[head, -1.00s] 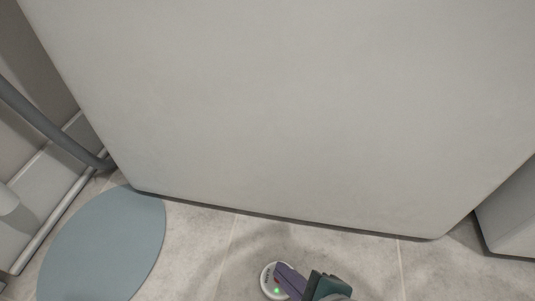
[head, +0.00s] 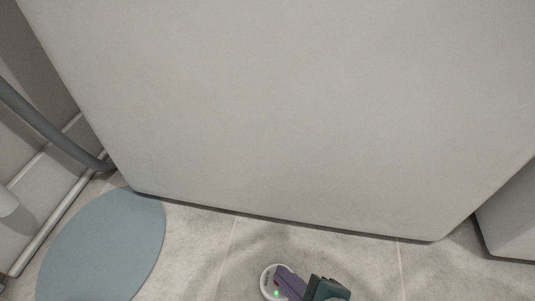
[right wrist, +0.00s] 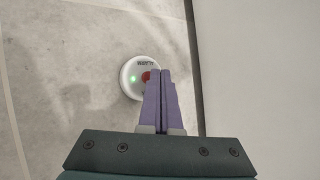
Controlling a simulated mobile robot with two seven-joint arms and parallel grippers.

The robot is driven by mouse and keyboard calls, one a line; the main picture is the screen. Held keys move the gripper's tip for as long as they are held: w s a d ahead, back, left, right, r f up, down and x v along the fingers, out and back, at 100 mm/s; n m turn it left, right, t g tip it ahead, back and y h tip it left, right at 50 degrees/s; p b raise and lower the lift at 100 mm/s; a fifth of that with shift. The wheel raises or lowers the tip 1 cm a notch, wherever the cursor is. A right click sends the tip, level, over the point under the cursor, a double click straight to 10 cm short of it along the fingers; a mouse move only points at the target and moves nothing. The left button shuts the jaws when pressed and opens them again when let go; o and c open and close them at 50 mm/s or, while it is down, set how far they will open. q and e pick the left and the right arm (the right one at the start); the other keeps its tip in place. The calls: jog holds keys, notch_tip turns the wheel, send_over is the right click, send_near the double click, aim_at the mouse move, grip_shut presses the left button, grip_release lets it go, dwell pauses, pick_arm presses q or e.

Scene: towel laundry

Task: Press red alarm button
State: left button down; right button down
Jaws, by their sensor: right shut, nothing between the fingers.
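The alarm is a round white disc with a green light and dark lettering. It lies low in the head view (head: 267,281) and near the middle of the right wrist view (right wrist: 129,80). Its red button (right wrist: 146,76) shows in the right wrist view, partly covered by my fingertips. My right gripper (head: 281,272) has purple fingers, shut together and empty, with the tips over the button. It also shows in the right wrist view (right wrist: 158,73). I cannot tell whether the tips touch the button. My left gripper is not in view.
A large pale box-like body (head: 290,110) fills most of the head view. A blue-grey round mat (head: 105,245) lies at lower left, beside a grey hose (head: 45,124). Another pale block (head: 512,220) stands at the right. Tiled floor (head: 205,245) is bare between them.

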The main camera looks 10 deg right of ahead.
jog(key=shift+a+f, duration=0.1)
jog(key=shift+a, duration=0.25)
jog(key=shift+f, duration=0.25)
dwell(0.4)
jog(key=shift+r, duration=0.15)
jog(key=shift+s+d+r+p, duration=0.1)
jog(key=shift+d+r+p, duration=0.2)
jog(key=shift+r+p, duration=0.35)
notch_tip(320, 180, up, 5)
jog(key=p, duration=0.5)
